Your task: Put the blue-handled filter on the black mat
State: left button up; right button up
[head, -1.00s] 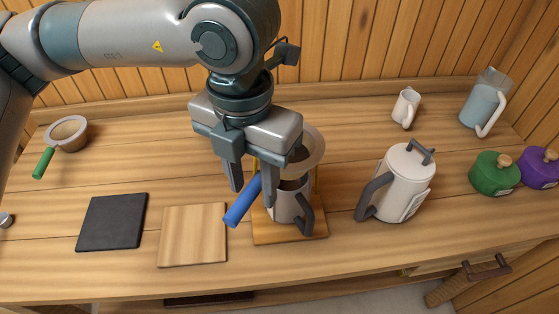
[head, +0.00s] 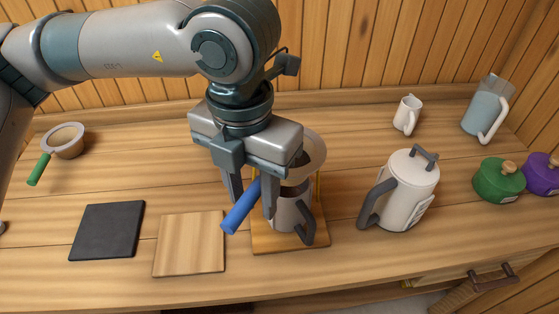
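The blue-handled filter shows as a pale round rim (head: 314,152) with a blue handle (head: 240,207) slanting down to the left. It sits on a stand above a white mug with a dark handle (head: 292,212). My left gripper (head: 251,207) is above the handle with its fingers pointing down. One finger is on each side of the handle, and gaps seem to show, so it looks open. The gripper hides part of the filter. The black mat (head: 106,230) lies flat and empty at the left. My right gripper is not in view.
A wooden square board (head: 189,243) lies between the mat and the stand's base (head: 290,242). A green-handled filter (head: 66,141) is at the back left. A white kettle (head: 402,190), a small white cup (head: 407,114), a glass jug (head: 484,110), a green canister (head: 498,180) and a purple canister (head: 543,174) stand right.

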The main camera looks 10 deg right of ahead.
pick_arm(q)
grip_shut()
jog(key=shift+r+p, duration=0.55)
jog(key=shift+r, duration=1.95)
